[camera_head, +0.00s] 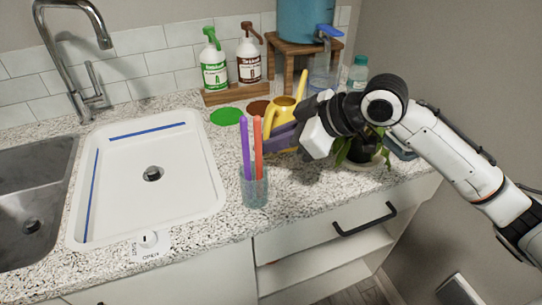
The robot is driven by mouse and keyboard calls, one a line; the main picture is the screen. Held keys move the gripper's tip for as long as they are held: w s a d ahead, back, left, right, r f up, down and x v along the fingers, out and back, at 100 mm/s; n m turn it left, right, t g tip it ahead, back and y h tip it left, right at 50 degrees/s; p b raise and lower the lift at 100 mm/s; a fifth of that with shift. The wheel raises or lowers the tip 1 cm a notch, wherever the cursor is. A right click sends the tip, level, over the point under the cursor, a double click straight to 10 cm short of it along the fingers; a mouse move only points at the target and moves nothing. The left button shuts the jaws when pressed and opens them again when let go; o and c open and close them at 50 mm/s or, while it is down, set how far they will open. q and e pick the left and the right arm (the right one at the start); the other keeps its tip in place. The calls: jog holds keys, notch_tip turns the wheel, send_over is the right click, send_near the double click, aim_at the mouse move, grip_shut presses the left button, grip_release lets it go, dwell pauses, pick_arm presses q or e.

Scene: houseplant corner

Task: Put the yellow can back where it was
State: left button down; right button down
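The yellow can (284,108), a watering can with a spout and handle, is at the back of the counter, right of the brown disc (257,107). My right gripper (282,138) reaches in from the right, with its fingers in front of the can's lower part. The fingers and the cup's sticks hide part of the can. I cannot tell whether the fingers are shut on it, or whether its base touches the counter. My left gripper is not in view.
A clear cup (255,190) with purple and orange sticks stands just in front of the gripper. Two spray bottles (214,68) stand on a wooden riser behind. A blue tank (303,20) stands above a clear jug (322,75). A plant (362,152) is partly behind my arm. A white tray (190,205) lies left.

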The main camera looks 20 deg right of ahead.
jog(key=shift+f, duration=1.9)
jog(key=c, duration=1.8)
grip_release()
jog(key=shift+f, duration=0.1)
jog(key=shift+o, duration=0.2)
jog(key=v, duration=1.2)
jog(key=shift+b, duration=0.35)
